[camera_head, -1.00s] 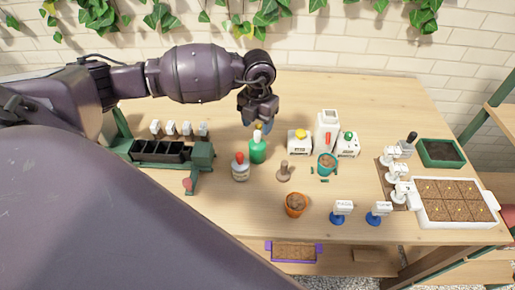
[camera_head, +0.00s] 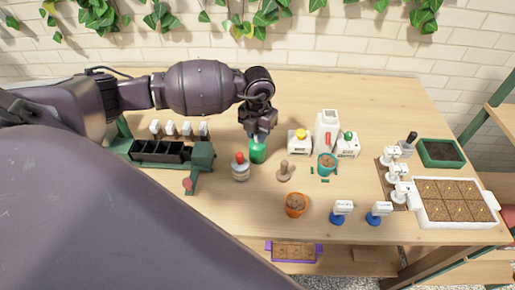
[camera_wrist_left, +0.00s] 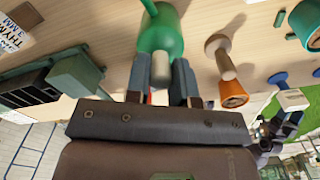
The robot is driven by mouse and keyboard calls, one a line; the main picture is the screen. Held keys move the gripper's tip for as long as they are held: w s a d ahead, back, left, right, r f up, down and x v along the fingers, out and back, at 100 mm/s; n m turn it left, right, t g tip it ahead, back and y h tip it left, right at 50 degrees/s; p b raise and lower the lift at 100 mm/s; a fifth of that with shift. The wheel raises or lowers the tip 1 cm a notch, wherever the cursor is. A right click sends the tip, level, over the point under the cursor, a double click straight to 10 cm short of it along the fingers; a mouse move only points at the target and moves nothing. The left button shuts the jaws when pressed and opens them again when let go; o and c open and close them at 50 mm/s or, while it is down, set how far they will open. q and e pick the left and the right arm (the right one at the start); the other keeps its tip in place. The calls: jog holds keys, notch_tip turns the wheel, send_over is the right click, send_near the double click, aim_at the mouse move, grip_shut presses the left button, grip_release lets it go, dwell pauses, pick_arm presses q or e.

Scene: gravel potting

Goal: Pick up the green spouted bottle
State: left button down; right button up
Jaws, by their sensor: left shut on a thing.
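The green spouted bottle (camera_head: 258,153) stands upright on the table, left of the middle. In the left wrist view the two fingers (camera_wrist_left: 168,75) lie on either side of the spout. The bottle's base appears still on the table.
A grey bottle with a red top (camera_head: 240,168) stands close left. A wooden tamper (camera_head: 284,172) stands to the right, with a terracotta pot (camera_head: 296,204) nearer the front. A green-ended rack (camera_head: 157,151) is at left. The table behind the bottle is clear.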

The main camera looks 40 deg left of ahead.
pick_arm(q)
notch_tip(320, 180, up, 20)
dwell(0.8)
